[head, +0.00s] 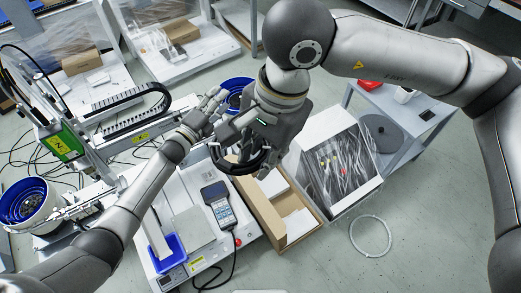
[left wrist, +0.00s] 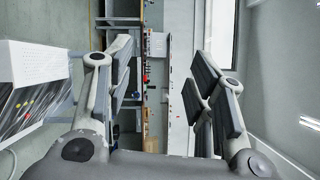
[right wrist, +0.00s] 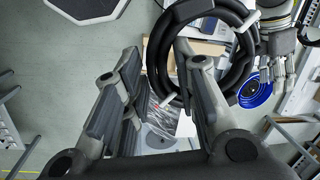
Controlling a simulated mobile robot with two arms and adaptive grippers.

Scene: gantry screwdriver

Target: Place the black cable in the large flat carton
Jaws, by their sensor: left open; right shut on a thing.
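The black cable (head: 232,167) is a round coil with pale ties. My right gripper (head: 250,145) is shut on it and holds it raised, above the left side of the carton in the head view. The coil also shows large in the right wrist view (right wrist: 157,55), partly behind one finger. The large flat carton (head: 266,222) is a brown open box on the right of the white bench, with white pieces inside; its far end is hidden by my right gripper and the coil. My left gripper (head: 214,102) is open and empty, up and left of the coil.
A clear-sided box with a white rim (head: 369,184) stands right of the carton. A handheld controller (head: 219,204) and a blue tray (head: 167,252) lie on the bench. A pale cable ring (head: 370,236) lies on the floor.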

